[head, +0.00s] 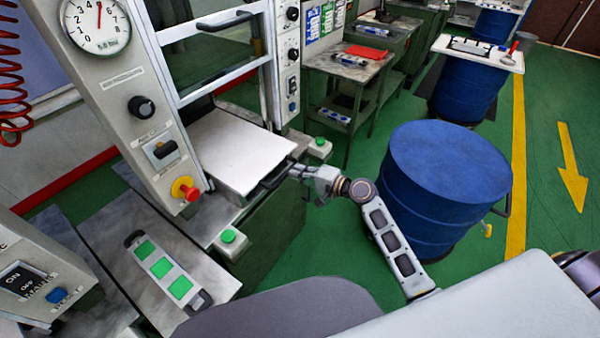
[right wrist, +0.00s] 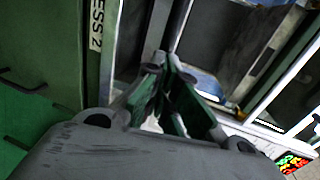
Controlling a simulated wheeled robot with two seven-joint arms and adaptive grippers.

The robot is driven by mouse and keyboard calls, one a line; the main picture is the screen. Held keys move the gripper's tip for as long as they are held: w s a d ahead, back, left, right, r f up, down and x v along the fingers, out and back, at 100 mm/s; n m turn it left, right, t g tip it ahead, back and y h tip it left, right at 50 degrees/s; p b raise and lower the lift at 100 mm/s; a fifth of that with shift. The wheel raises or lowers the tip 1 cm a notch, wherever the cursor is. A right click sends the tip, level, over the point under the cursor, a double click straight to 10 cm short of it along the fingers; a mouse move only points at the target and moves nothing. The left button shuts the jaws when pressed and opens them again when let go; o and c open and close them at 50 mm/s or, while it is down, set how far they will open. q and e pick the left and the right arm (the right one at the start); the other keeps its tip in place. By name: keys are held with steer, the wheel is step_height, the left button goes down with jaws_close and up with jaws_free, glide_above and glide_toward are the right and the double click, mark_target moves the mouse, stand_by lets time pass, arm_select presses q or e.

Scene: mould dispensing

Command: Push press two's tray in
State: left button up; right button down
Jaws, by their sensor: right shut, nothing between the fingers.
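Press two (head: 135,85) is the grey machine with a round gauge at the left of the head view; the end of its label, "ESS 2" (right wrist: 97,30), shows in the right wrist view. Its tray (head: 238,148), a flat pale plate, sticks out from between the press columns. A dark handle (head: 270,181) is at the tray's front right edge. My right gripper (head: 299,172) is shut and empty, right by the handle; I cannot tell whether it touches. Its fingers (right wrist: 165,90) also show in the right wrist view. My left gripper is not in view.
A green button box (head: 229,242) and another (head: 320,147) flank the tray. A red emergency knob (head: 185,189) is on the left column. A blue drum (head: 440,200) stands close to my right arm. A strip with green pads (head: 165,270) lies on the near bench.

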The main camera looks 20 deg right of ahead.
mark_target(273, 159)
steer(key=x, duration=0.2)
steer(key=r+x, duration=0.1)
steer(key=x, duration=0.2)
steer(key=r+x, duration=0.1)
steer(key=x, duration=0.2)
steer(key=shift+w+a, duration=0.35)
steer(key=shift+w, duration=0.15)
steer(key=shift+w+a+f, duration=0.1)
steer(key=shift+w+a, duration=0.2)
steer(key=shift+r, duration=0.2)
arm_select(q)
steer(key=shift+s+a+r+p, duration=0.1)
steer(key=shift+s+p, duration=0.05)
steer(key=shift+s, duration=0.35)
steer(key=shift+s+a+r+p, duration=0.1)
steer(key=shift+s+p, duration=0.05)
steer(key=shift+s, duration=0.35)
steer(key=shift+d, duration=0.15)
